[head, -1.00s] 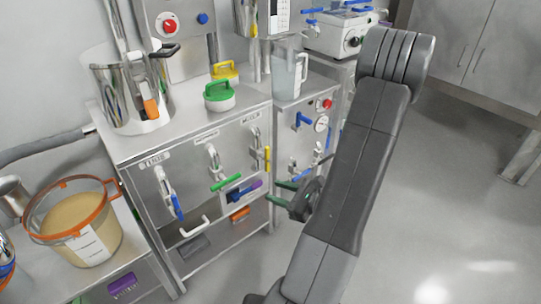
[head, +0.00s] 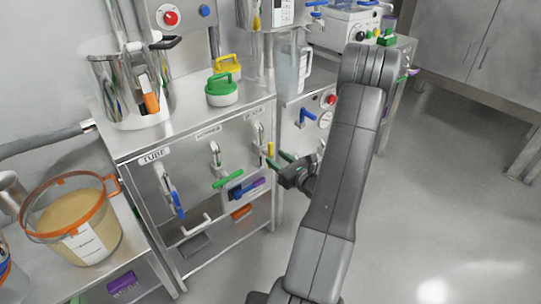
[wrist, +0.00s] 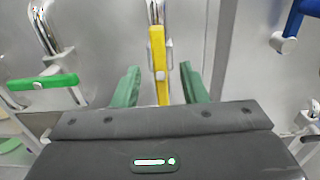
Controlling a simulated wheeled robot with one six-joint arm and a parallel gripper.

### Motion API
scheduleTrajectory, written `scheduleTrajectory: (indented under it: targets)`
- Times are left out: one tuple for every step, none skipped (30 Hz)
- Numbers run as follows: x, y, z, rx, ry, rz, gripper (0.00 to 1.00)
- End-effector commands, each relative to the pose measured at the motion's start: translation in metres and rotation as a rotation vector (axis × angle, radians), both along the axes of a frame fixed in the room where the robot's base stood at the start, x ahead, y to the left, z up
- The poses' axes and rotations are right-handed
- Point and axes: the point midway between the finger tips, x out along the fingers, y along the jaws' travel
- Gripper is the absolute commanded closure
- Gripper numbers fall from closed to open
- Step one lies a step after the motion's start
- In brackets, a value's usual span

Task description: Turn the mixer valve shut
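The middle valve's green lever (head: 228,179) lies nearly level. The left valve's blue lever (head: 177,204) hangs down, slightly tilted. My gripper (head: 284,162) is open in front of the yellow lever. In the wrist view its green fingers (wrist: 160,84) stand on either side of the lever, with gaps and no visible contact.
A green-lidded container (head: 221,90), a steel pot (head: 128,92) and a clear jug (head: 292,66) stand on top. An orange-rimmed tub (head: 72,222) sits lower left. The right floor is clear.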

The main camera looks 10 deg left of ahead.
Motion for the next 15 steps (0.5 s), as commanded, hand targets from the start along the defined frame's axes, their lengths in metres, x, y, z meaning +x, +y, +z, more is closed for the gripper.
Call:
scheduleTrajectory:
  targets:
    - [0.005, 0.008, -0.001, 0.000, -0.002, 0.004, 0.61]
    - [0.008, 0.012, -0.001, 0.000, -0.001, 0.004, 0.61]
    - [0.012, 0.017, -0.001, 0.000, -0.001, 0.003, 0.61]
    - [0.014, 0.019, -0.001, 0.000, -0.002, 0.003, 0.61]
    - [0.016, 0.022, 0.000, 0.000, -0.002, 0.004, 0.61]
    - [0.019, 0.025, 0.000, -0.001, -0.001, 0.003, 0.61]
    - [0.020, 0.027, 0.000, -0.001, -0.001, 0.001, 0.61]
    - [0.022, 0.029, 0.000, -0.001, -0.001, 0.001, 0.61]
    - [0.023, 0.030, 0.000, -0.001, -0.001, 0.001, 0.61]
    - [0.024, 0.031, 0.000, 0.000, 0.000, 0.001, 0.61]
    - [0.024, 0.032, 0.000, 0.000, 0.000, 0.001, 0.61]
    - [0.025, 0.033, 0.000, 0.000, 0.000, 0.001, 0.61]
    - [0.025, 0.033, 0.000, 0.000, 0.000, 0.001, 0.61]
    - [0.025, 0.033, 0.000, 0.000, 0.000, 0.001, 0.61]
    - [0.025, 0.033, 0.000, 0.000, 0.000, 0.001, 0.61]
